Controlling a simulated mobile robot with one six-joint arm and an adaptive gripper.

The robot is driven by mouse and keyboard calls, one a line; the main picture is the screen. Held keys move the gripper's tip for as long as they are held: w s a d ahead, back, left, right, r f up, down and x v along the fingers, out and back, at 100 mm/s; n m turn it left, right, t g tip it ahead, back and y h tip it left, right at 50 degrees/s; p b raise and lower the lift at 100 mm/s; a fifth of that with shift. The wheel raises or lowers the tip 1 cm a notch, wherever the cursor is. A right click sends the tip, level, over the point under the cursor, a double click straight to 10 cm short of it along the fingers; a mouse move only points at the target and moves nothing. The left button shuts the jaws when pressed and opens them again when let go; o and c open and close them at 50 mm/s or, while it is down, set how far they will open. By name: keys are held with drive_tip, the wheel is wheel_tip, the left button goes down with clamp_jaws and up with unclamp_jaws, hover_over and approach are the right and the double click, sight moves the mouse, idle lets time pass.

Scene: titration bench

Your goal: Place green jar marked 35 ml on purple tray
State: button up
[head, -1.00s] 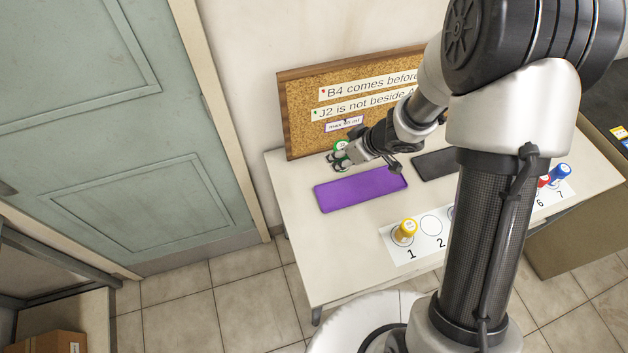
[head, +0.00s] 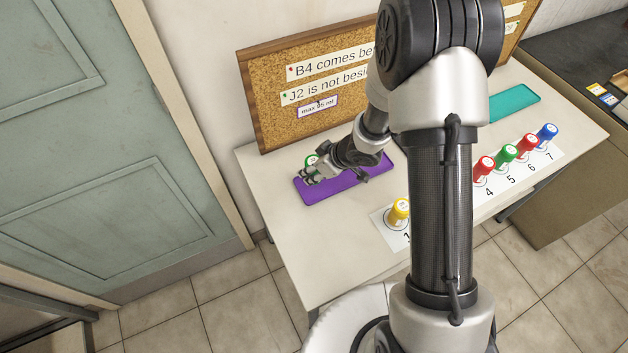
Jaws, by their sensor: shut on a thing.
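The purple tray (head: 340,184) lies on the white table in front of the cork board. My gripper (head: 310,172) is at the left end of the tray, low over it. It is shut on a green jar (head: 310,160), whose green top shows just behind the fingers. The rest of the jar is hidden by the fingers, and its marking cannot be read. I cannot tell whether the jar touches the tray.
A yellow-capped jar (head: 398,210) stands near position 1 of the numbered strip. Red, green and blue jars (head: 547,134) stand at positions 4 to 7. A teal tray (head: 515,103) lies at the back right. The cork board (head: 262,110) stands close behind the purple tray.

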drive_tip(key=shift+f+b, duration=1.05)
drive_tip(key=shift+f, duration=0.95)
drive_tip(key=shift+f, duration=0.2)
drive_tip(key=o, duration=1)
drive_tip(key=shift+o, duration=0.2)
drive_tip(key=shift+r, duration=0.1)
drive_tip(key=shift+r, duration=0.3)
drive_tip(key=p+v, duration=0.5)
drive_tip(key=v, duration=0.7)
